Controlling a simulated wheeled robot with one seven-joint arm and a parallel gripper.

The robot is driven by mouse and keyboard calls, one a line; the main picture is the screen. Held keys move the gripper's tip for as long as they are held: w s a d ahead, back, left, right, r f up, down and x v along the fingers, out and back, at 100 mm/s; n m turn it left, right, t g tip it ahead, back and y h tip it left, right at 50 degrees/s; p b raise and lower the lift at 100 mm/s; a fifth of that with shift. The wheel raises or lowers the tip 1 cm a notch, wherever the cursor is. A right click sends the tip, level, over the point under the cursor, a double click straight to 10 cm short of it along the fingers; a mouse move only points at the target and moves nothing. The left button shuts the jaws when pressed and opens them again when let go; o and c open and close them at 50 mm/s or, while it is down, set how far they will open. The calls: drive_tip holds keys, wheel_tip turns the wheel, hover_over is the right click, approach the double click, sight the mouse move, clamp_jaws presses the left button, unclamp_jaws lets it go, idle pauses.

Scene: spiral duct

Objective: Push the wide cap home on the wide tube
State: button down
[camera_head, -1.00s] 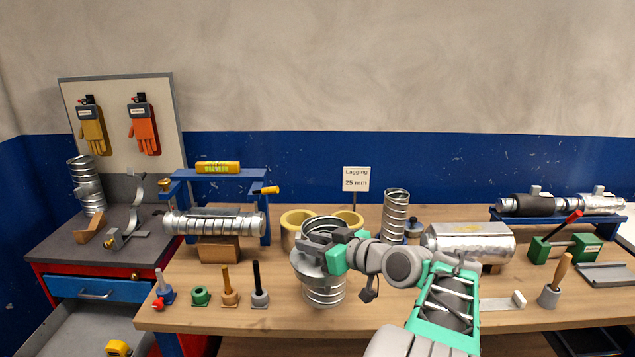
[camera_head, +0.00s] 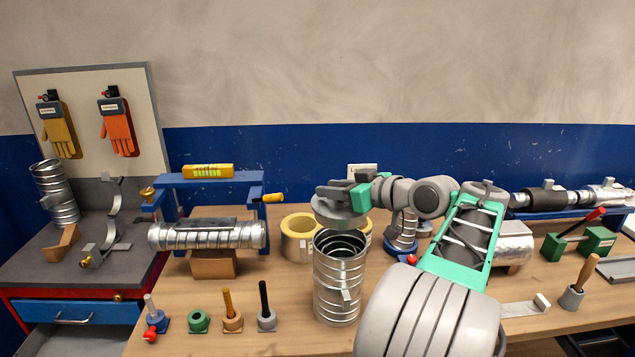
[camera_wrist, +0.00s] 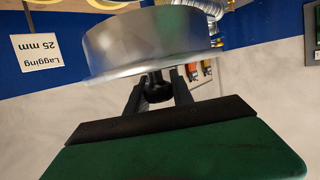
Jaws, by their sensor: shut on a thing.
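The wide cap is a shallow grey metal disc (camera_head: 336,212) with a smooth side wall. My gripper (camera_head: 338,189) is shut on its dark knob, with the cap below the fingers. In the wrist view the cap (camera_wrist: 150,42) fills the top, and the dark fingers (camera_wrist: 158,92) grip the knob. The wide tube (camera_head: 338,285) is a ribbed silver duct standing upright on the bench, with a small bracket on its front. Its open mouth shows. The cap is above and behind the mouth in the picture, off the tube; the exact gap cannot be told.
A yellow ring (camera_head: 299,240) stands behind the tube. A narrower duct on a blue base (camera_head: 403,238) is to the right. A clamped duct (camera_head: 207,236) lies left, with several small posts (camera_head: 232,315) in front.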

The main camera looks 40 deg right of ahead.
sight(332, 211)
drive_tip(key=shift+s+r, duration=0.15)
drive_tip(key=shift+s, duration=0.15)
drive_tip(key=shift+w+a, duration=0.15)
drive_tip(key=shift+a, duration=0.05)
drive_tip(key=shift+f, duration=0.25)
wheel_tip(332, 211, down, 5)
drive_tip(key=b, duration=0.5)
drive_tip(key=shift+f, duration=0.2)
drive_tip(key=shift+f+b, duration=0.1)
drive_tip(key=shift+b, duration=0.4)
idle(1.0)
drive_tip(key=shift+f+b, duration=0.3)
drive_tip(key=shift+f+b, duration=0.6)
drive_tip(key=shift+f, duration=0.05)
drive_tip(key=shift+f, duration=0.35)
drive_tip(key=shift+f+b, duration=0.75)
drive_tip(key=shift+b, duration=0.2)
